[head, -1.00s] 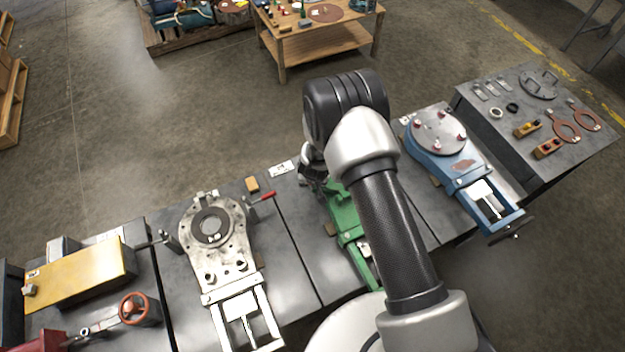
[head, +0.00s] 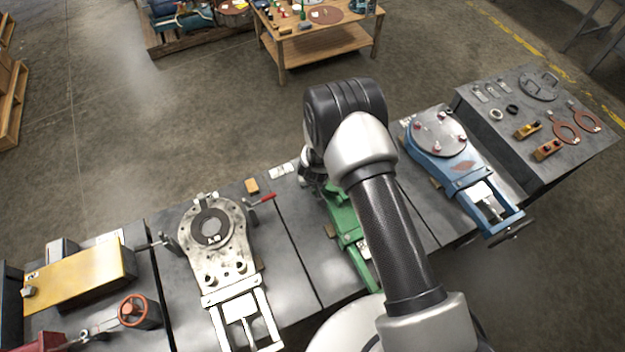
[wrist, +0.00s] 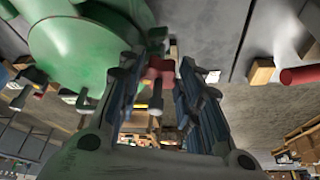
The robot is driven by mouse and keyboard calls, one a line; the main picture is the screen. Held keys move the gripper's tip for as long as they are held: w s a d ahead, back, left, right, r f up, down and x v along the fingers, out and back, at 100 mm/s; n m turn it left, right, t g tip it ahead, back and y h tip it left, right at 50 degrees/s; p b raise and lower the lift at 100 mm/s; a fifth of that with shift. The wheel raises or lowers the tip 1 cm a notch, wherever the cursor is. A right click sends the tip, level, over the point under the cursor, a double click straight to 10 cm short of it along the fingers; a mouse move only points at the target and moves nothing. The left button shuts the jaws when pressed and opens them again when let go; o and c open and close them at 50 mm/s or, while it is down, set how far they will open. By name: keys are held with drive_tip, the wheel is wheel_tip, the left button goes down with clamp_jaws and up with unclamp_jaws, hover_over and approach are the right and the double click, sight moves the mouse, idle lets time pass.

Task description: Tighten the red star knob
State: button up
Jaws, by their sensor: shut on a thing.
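The red star knob (wrist: 159,70) is at the rim of a round green cover (wrist: 85,45) in the wrist view. My gripper (wrist: 158,78) has one finger on each side of the knob and is shut on it. In the head view my gripper (head: 312,172) is at the far end of the green valve (head: 345,225). My arm hides the knob and most of the green cover there. Another red piece (wrist: 40,88) shows at the cover's left edge in the wrist view.
A grey valve (head: 212,265) stands left of the green one, with a red-handled tool (head: 262,199) beside it. A blue valve (head: 450,165) with several red knobs stands to the right. A small wooden block (head: 252,185) lies near the bench's far edge.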

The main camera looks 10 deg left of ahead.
drive_tip(key=shift+s+r+m+p, duration=0.15)
drive_tip(key=shift+m+p, duration=0.25)
drive_tip(key=shift+p, duration=0.8)
drive_tip(key=shift+a+m+h+p, duration=0.15)
drive_tip(key=shift+m+h+p, duration=0.3)
drive_tip(key=shift+p, duration=0.65)
drive_tip(key=shift+a+m+h+p, duration=0.15)
drive_tip(key=shift+m+h+p, duration=0.35)
drive_tip(key=shift+m, duration=0.65)
drive_tip(key=m+b, duration=0.1)
drive_tip(key=m+h, duration=0.1)
drive_tip(key=m+b, duration=0.1)
drive_tip(key=m, duration=0.1)
drive_tip(key=shift+w+a+f+b, duration=0.2)
drive_tip(key=shift+a+f+b, duration=0.1)
drive_tip(key=shift+f, duration=0.05)
drive_tip(key=m+h+b, duration=0.1)
drive_tip(key=m+b, duration=0.1)
drive_tip(key=shift+m+g, duration=0.4)
drive_tip(key=shift+w+a+r+m+g+h+b, duration=0.15)
drive_tip(key=shift+m+h+b, duration=0.1)
drive_tip(key=shift+m+b, duration=0.3)
drive_tip(key=shift+d+f+m+g+h+b, duration=0.1)
drive_tip(key=shift+m+g+h+b, duration=0.1)
drive_tip(key=shift+m+b, duration=0.35)
drive_tip(key=shift+r, duration=0.15)
